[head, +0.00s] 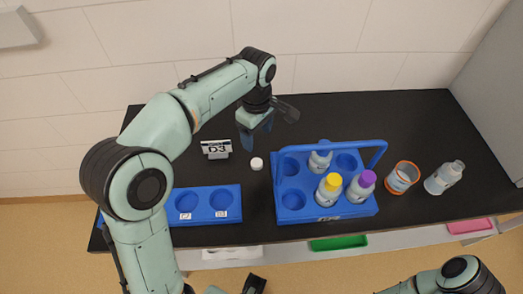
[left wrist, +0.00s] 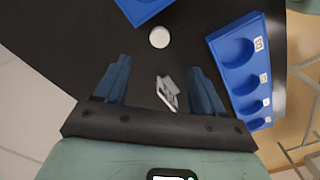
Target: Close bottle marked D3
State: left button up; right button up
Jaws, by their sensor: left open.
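A white round cap (head: 257,163) lies on the black table, left of a blue bottle carrier (head: 292,215). The carrier holds a yellow-capped bottle (head: 328,190), a purple-capped bottle (head: 361,187) and a pale bottle (head: 320,161) with no coloured cap visible. The bottle markings are too small to read. My left gripper (head: 258,134) is open and empty above the table, behind the cap. In the left wrist view the cap (left wrist: 159,37) shows beyond the open fingertips (left wrist: 159,65). My right gripper cannot be made out.
A small sign (head: 215,149), apparently reading D3, stands left of the cap; it shows between the fingers in the left wrist view (left wrist: 168,92). A blue rack (head: 204,194) with empty holes is at front left. An orange-rimmed beaker (head: 402,177) and clear bottle (head: 444,178) stand right.

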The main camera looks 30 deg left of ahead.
pick_arm(q)
jog(key=shift+s, duration=0.25)
jog(key=b, duration=0.1)
send_over(256, 162)
jog(key=f, duration=0.7)
jog(key=shift+s+d+f, duration=0.25)
jog(key=shift+d, duration=0.1)
jog(key=shift+f, duration=0.3)
jog(key=f, duration=0.3)
jog(key=f+b, duration=0.1)
jog(key=f, duration=0.1)
jog(key=shift+w+a+f, duration=0.15)
jog(key=shift+w+a, duration=0.05)
jog(key=shift+a, duration=0.2)
jog(key=c, duration=1.1)
